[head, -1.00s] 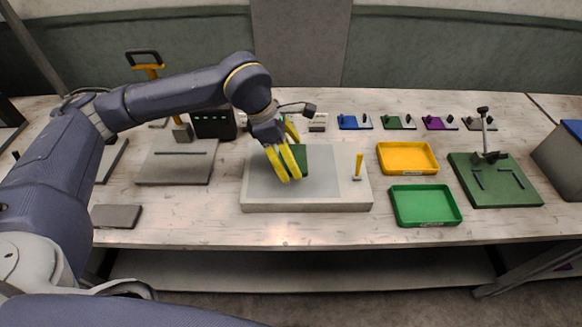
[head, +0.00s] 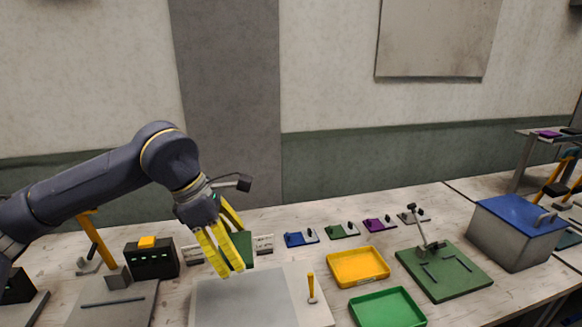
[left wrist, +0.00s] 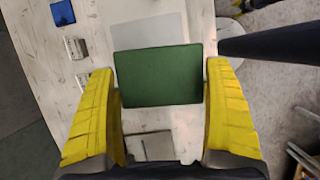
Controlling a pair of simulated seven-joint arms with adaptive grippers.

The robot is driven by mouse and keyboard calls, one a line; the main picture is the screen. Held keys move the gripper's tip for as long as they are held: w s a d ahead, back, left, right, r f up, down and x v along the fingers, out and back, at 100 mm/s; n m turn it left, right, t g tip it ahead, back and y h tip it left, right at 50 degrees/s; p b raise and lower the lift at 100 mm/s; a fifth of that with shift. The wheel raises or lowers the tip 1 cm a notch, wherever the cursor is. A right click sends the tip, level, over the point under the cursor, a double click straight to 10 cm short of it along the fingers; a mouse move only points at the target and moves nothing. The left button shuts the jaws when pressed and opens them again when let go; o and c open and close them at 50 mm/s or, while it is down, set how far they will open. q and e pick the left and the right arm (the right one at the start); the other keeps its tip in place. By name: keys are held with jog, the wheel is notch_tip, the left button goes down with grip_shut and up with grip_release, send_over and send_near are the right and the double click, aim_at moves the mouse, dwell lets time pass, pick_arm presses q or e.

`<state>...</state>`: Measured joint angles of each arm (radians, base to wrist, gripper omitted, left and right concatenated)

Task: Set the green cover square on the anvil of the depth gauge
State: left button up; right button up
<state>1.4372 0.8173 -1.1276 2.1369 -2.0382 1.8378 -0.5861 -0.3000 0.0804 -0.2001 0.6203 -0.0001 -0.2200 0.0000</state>
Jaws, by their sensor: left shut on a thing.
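The green cover (head: 243,246) is a flat dark-green plate. My left gripper (head: 235,258) has yellow fingers and is shut on it, above the back of the pale slab (head: 322,306). In the left wrist view the cover (left wrist: 158,76) spans between the two fingers (left wrist: 162,105), its broad face to the camera. In the head view the fingers hide part of it. A green base (head: 472,284) with an upright post and dark corner strips stands at the right; it looks like the depth gauge, but I cannot be sure. My right gripper is not in view.
A yellow tray (head: 358,267) and a green tray (head: 387,308) lie between the slab and the green base. A small yellow-handled tool (head: 311,288) stands on the slab. Several small coloured blocks line the back. A blue-lidded box (head: 515,235) stands at the far right.

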pick_arm(q)
jog(key=m+g, duration=0.1)
jog(key=m, duration=0.2)
jog(key=shift+a, duration=0.1)
jog(key=shift+f+m+g, duration=0.25)
jog(key=shift+m+g, duration=0.05)
jog(key=shift+m, duration=0.4)
notch_tip(320, 180, down, 3)
jog(key=m+g, duration=0.2)
jog(key=m, duration=0.3)
jog(key=m+g+y, duration=0.2)
jog(key=m+y, duration=0.2)
jog(key=m, duration=0.7)
send_over(213, 315)
jog(key=s+d, duration=0.2)
jog(key=s, duration=0.1)
notch_tip(213, 315, down, 12)
jog(key=shift+s+d+f, duration=0.1)
jog(key=shift+s, duration=0.05)
jog(key=shift+s+f, duration=0.15)
jog(key=shift+f, duration=0.3)
jog(key=shift+r, duration=0.1)
